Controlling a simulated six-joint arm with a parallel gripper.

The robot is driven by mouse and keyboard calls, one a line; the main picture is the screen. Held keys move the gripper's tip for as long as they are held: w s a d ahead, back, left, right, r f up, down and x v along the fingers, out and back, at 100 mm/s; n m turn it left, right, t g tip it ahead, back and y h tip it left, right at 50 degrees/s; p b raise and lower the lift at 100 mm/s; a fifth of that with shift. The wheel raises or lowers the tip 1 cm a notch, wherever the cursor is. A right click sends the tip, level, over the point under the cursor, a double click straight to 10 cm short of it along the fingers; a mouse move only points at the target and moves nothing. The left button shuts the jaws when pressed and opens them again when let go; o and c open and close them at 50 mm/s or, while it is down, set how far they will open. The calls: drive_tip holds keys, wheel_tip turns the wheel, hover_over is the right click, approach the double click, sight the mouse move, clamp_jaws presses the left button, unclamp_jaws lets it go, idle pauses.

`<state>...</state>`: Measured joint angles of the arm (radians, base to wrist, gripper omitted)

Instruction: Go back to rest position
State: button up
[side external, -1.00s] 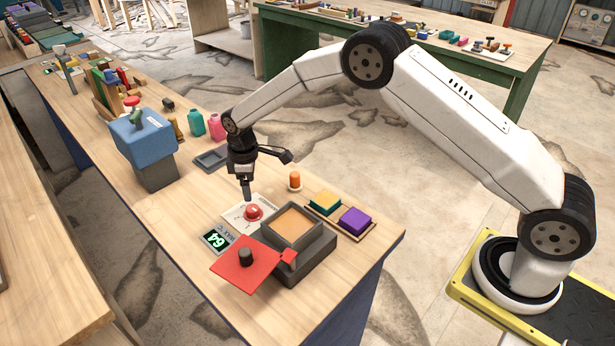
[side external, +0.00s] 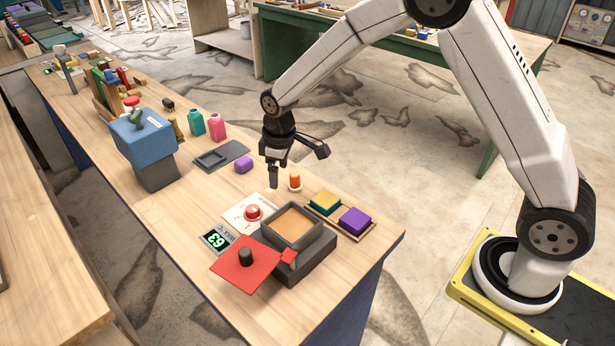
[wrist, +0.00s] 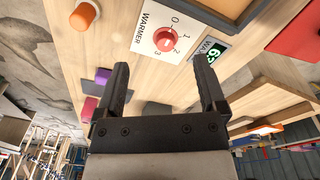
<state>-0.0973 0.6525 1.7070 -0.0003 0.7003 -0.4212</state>
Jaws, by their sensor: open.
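My gripper (side external: 274,176) hangs above the wooden workbench (side external: 185,215), pointing down, close to the orange cylinder (side external: 295,181) in the side view. In the wrist view my gripper's two fingers (wrist: 164,72) are spread apart with nothing between them. The red warmer knob (side external: 253,212) is below and apart from it; it also shows in the wrist view (wrist: 165,39), on a white dial plate marked with numbers.
The grey warmer box (side external: 305,262) holds an orange-brown surface; a red lid (side external: 245,262) lies beside it. A display (side external: 215,240) reads 63.

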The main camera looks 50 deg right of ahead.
drive_tip(key=s+d+r+m, duration=0.2)
drive_tip(key=s+m, duration=0.1)
drive_tip(key=s, duration=0.7)
drive_tip(key=s+d+r+m+t, duration=0.1)
drive_tip(key=s+d+m, duration=0.1)
drive_tip(key=s, duration=0.8)
drive_tip(key=shift+s+d+r+m+t, duration=0.3)
drive_tip(key=shift+s+d+r+m, duration=0.1)
drive_tip(key=shift+m, duration=0.1)
